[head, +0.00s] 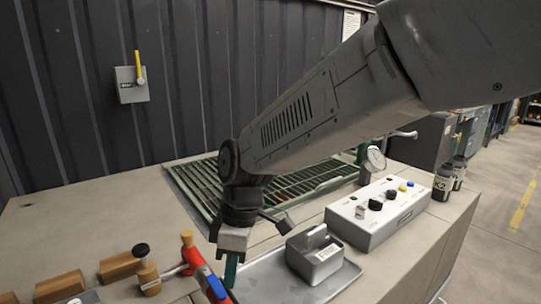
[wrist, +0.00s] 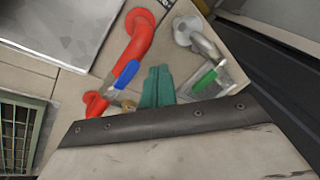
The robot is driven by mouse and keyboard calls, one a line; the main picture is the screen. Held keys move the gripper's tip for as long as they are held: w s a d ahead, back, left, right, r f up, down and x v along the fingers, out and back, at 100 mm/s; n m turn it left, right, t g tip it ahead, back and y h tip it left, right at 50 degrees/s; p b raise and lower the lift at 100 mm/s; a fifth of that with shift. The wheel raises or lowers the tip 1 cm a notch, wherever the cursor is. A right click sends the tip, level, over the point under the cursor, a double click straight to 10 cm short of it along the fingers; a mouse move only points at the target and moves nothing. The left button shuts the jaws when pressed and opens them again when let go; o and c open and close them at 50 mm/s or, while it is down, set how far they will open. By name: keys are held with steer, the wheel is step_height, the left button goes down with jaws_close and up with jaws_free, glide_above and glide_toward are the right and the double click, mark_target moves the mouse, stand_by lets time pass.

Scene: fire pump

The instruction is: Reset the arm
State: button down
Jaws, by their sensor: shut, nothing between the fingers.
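My arm (head: 320,105) reaches from the upper right across the bench and bends down at the wrist. My gripper (head: 231,272) points down near the bench's front, between the red pipe and the grey metal tray. Its teal fingers (wrist: 157,88) are together with nothing between them. The red pipe with a blue handle (head: 208,280) is just left of the fingers in the head view. In the wrist view the red pipe (wrist: 139,40) curves beside them; whether they touch cannot be told.
A grey caddy (head: 315,256) stands on the metal tray (head: 268,278). A control box with knobs (head: 375,216), dark bottles (head: 444,182) and a green grate (head: 203,182) are around. A metal pipe with a green handle (wrist: 205,77) is right of the fingers.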

steer(key=s+d+r+m+t, duration=0.1)
steer(key=s+d+m, duration=0.3)
steer(key=d, duration=0.7)
steer(key=s+d+r+m+t+h, duration=0.1)
steer(key=s+d+r+m, duration=0.2)
steer(key=s+d+m, duration=0.2)
steer(key=s+d+r+m+t, duration=0.2)
steer(key=d+m, duration=0.6)
steer(key=d, duration=1)
steer(key=s+r, duration=0.1)
steer(key=s, duration=0.1)
steer(key=shift+s+d+m+h, duration=0.25)
steer(key=shift+s+m+h, duration=0.05)
steer(key=shift+m+h, duration=0.1)
steer(key=c, duration=2.1)
jaws_free()
steer(key=shift+c, duration=0.2)
